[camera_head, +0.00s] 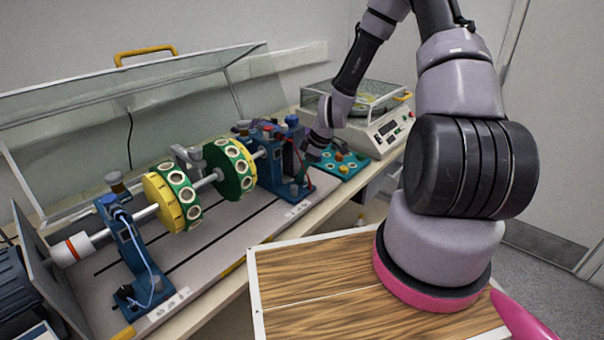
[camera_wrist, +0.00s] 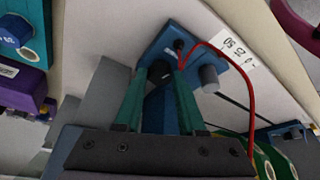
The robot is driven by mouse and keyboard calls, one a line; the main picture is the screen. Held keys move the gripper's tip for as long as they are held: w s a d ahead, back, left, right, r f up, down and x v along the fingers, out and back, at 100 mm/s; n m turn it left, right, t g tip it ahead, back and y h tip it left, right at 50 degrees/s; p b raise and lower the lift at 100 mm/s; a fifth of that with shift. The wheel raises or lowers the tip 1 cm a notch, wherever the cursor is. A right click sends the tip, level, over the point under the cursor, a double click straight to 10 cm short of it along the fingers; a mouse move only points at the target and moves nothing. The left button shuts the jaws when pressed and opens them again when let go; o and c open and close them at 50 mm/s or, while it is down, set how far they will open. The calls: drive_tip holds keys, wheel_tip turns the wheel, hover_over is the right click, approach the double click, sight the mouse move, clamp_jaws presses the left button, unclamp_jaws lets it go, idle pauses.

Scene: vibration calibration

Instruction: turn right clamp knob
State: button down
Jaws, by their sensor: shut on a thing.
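The right blue bearing stand (camera_head: 268,165) holds the right end of the shaft in the head view. Its blue foot (camera_wrist: 178,45) shows in the wrist view, with a black clamp knob (camera_wrist: 160,73) and a grey knob (camera_wrist: 209,78). My gripper (camera_wrist: 161,70) has its two green fingers on either side of the black knob and is shut on it. The grey knob is just outside the right finger. In the head view my gripper (camera_head: 308,160) is down at the right side of the stand, and the knob between its fingers is hidden there.
A red wire (camera_wrist: 238,70) arcs close to the right finger. The left blue stand (camera_head: 130,250) and two green-and-yellow discs (camera_head: 232,170) share the shaft. A teal board (camera_head: 340,165) and a balance (camera_head: 385,130) stand to the right. A raised clear cover (camera_head: 70,130) is behind.

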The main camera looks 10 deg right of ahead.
drive_tip(key=m, duration=0.2)
drive_tip(key=m+t+h, duration=0.1)
drive_tip(key=m, duration=0.1)
drive_tip(key=shift+s+a, duration=0.15)
drive_tip(key=shift+s, duration=0.05)
drive_tip(key=m, duration=0.2)
drive_tip(key=m+t+h, duration=0.1)
drive_tip(key=m, duration=0.2)
drive_tip(key=shift+a+m+h, duration=0.25)
drive_tip(key=shift+m+h, duration=0.05)
drive_tip(key=shift+h, duration=0.1)
drive_tip(key=m+h, duration=0.1)
drive_tip(key=m, duration=0.3)
drive_tip(key=shift+a+t+h, duration=0.2)
drive_tip(key=shift+t+h, duration=0.1)
drive_tip(key=shift+h, duration=0.1)
drive_tip(key=m, duration=0.2)
drive_tip(key=m+h, duration=0.1)
drive_tip(key=m, duration=0.1)
drive_tip(key=shift+a+m+h, duration=0.1)
drive_tip(key=shift+m+h, duration=0.2)
drive_tip(key=shift+g, duration=0.4)
drive_tip(key=shift+c, duration=2.4)
unclamp_jaws()
drive_tip(key=shift+r, duration=0.1)
